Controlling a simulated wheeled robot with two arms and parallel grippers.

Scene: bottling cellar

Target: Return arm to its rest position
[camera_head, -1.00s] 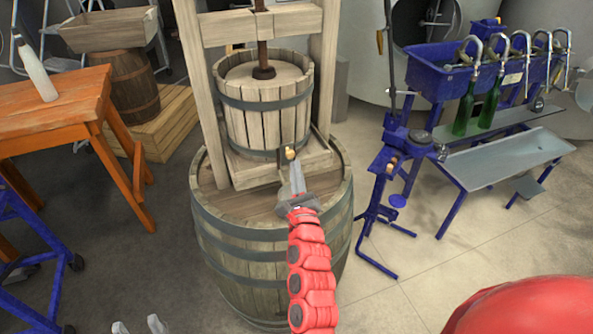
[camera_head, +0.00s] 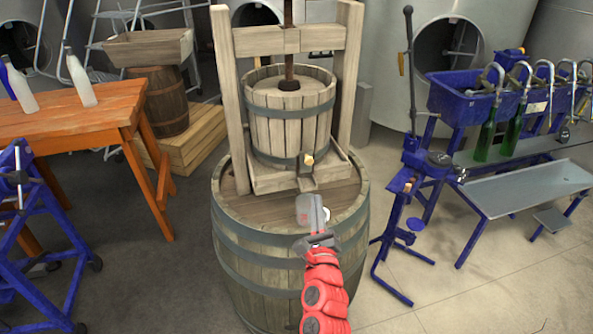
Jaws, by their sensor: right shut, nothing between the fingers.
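My right gripper (camera_head: 312,212), grey at the end of a red arm, is shut and empty. It is in front of the wooden press (camera_head: 290,120), over the near part of the barrel top (camera_head: 250,208) in the picture. A gap shows between the fingertips and the cork-like tap piece (camera_head: 308,160) at the foot of the press. I cannot tell how high it is above the barrel. My left gripper is not in view.
An orange table (camera_head: 100,115) with white bottles (camera_head: 80,78) stands at left, a blue wheeled frame (camera_head: 30,240) before it. A blue bottle filler (camera_head: 460,100) with green bottles (camera_head: 487,138) is at right. Bare floor lies on both sides of the barrel.

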